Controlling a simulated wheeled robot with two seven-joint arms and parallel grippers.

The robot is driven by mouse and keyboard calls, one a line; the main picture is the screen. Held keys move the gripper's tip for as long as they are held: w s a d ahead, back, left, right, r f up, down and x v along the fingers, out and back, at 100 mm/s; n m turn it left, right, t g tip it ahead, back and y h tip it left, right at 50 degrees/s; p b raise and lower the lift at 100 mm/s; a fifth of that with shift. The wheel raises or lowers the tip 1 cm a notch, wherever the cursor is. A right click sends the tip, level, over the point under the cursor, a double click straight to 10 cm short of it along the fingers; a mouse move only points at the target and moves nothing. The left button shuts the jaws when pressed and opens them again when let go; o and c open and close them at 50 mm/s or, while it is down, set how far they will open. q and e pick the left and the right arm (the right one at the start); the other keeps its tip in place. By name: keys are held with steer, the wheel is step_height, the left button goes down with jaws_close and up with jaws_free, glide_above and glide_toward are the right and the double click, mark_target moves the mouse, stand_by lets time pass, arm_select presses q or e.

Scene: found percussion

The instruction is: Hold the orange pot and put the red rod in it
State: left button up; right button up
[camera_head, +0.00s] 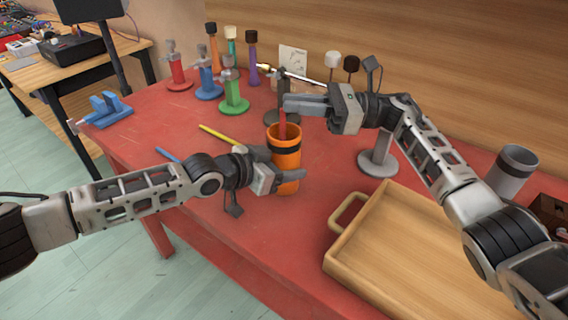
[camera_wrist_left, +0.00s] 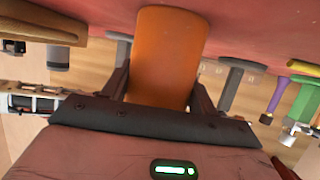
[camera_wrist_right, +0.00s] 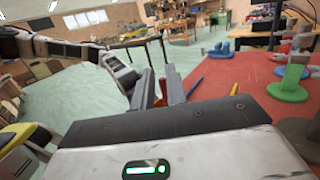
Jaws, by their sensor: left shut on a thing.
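The orange pot (camera_head: 284,150), with a dark band below its rim, stands upright at the table's middle. My left gripper (camera_head: 283,177) is shut around its lower part; the pot (camera_wrist_left: 168,55) also fills the space between the fingers in the left wrist view. The red rod (camera_head: 282,124) stands nearly upright, its lower end inside the pot's mouth and hidden by the wall. My right gripper (camera_head: 290,104) is at the rod's upper end, above the pot. The rod (camera_wrist_right: 159,94) shows between its fingers in the right wrist view; whether they grip it is unclear.
A wooden tray (camera_head: 440,262) lies at the front right, near a grey cup (camera_head: 512,172). A yellow stick (camera_head: 219,135) and a blue stick (camera_head: 168,155) lie left of the pot. Several coloured stands and mallets fill the back. A blue vise (camera_head: 106,109) sits at the left edge.

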steer(key=o, duration=0.6)
arm_select(q)
steer(key=shift+f, duration=0.1)
arm_select(e)
steer(key=d, duration=0.4)
steer(key=d+f, duration=0.1)
steer(key=d, duration=0.7)
steer(key=shift+w+f, duration=0.15)
arm_select(q)
steer(key=o, duration=1.2)
steer(key=shift+c, duration=0.2)
